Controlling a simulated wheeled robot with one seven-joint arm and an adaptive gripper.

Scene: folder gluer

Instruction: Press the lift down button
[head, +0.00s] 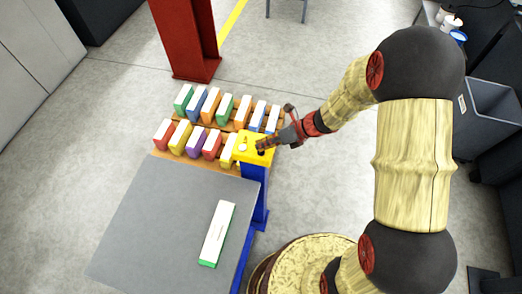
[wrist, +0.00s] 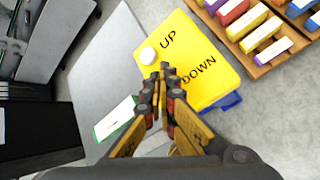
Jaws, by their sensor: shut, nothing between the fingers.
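The yellow button panel (wrist: 210,62) carries the printed words UP and DOWN. It also shows in the head view (head: 247,155) on top of a blue post. A round white button (wrist: 147,55) sits beside the word UP; it shows in the head view too (head: 243,146). My gripper (wrist: 163,72) is shut and empty, its fingertips over the panel beside the word DOWN. The down button is not clearly visible; the fingertips cover that place. In the head view my gripper (head: 262,146) reaches the panel from the right. I cannot tell whether the tips touch it.
A grey lift table (head: 165,215) bears a white and green carton (head: 216,235). Behind the panel, wooden pallets (head: 190,160) hold several coloured cartons. A red column (head: 187,40) stands at the back. A grey bin (head: 490,105) stands at right.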

